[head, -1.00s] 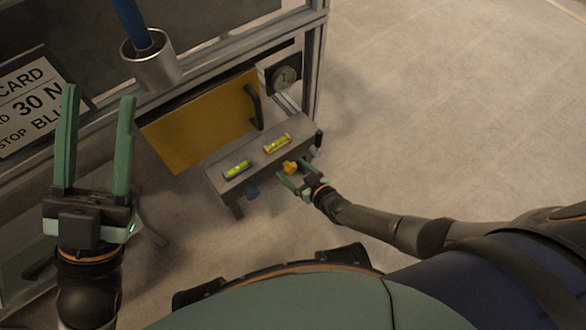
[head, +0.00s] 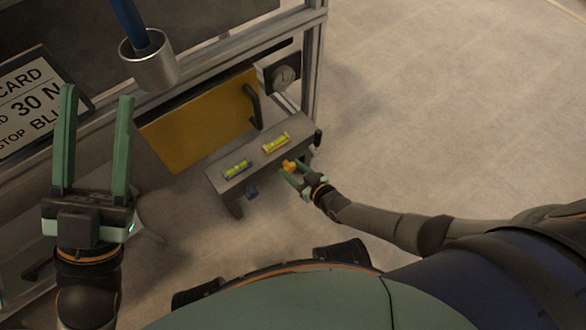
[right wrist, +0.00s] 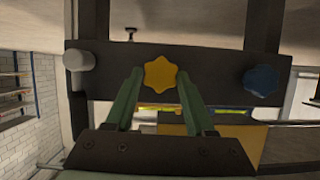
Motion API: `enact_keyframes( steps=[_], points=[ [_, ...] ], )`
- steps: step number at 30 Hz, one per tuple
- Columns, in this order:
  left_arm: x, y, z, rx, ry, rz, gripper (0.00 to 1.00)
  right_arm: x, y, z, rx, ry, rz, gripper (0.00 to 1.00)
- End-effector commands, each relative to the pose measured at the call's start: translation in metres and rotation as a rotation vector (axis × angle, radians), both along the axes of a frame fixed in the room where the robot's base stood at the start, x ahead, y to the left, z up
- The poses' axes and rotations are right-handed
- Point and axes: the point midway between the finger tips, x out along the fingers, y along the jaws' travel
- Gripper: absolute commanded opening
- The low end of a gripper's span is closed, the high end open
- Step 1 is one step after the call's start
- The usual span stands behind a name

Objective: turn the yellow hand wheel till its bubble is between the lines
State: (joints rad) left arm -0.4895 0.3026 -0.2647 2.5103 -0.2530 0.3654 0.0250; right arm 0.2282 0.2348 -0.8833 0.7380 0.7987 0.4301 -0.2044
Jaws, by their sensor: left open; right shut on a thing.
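The yellow hand wheel (head: 289,166) is on the front of a grey ledge (head: 217,178), at its right part; it is lobed in the right wrist view (right wrist: 160,73). My right gripper (head: 289,171) is shut on it, with a finger on either side in the right wrist view (right wrist: 162,78). A level vial with a yellow frame (head: 276,143) lies on the ledge behind the wheel. Its bubble is too small to place against the lines. My left gripper (head: 95,100) is open and empty, upright at the left, away from the ledge.
A blue hand wheel (head: 251,193) and a blue-framed vial (head: 237,168) are on the ledge's left part. Behind stand a yellow panel (head: 200,125) with a dark handle (head: 252,105) and a dial (head: 283,76). The floor at right is clear.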

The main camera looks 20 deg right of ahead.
Motion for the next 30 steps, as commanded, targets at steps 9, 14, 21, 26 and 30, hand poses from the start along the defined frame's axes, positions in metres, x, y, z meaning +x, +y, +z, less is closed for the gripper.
enact_keyframes(
  steps=[9,14,21,26,30],
  points=[
    [0.0002,0.0003,-0.0003,0.001,0.000,0.001,0.50,0.0011,-0.0026,-0.0007,0.169,0.063,0.003,0.00],
    [0.0002,0.0003,-0.0004,0.001,0.000,0.001,0.50,0.0016,-0.0036,-0.0010,0.287,0.106,0.003,0.00],
    [0.0002,0.0003,-0.0004,0.001,0.000,0.001,0.50,0.0021,-0.0048,-0.0016,0.429,0.158,0.003,0.00],
    [0.0002,0.0003,-0.0005,0.001,0.000,0.001,0.50,0.0019,-0.0048,-0.0022,0.492,0.181,0.001,0.00],
    [0.0002,0.0002,-0.0005,0.001,0.000,0.001,0.50,0.0023,-0.0053,-0.0020,0.529,0.193,0.000,0.00]
  ],
)
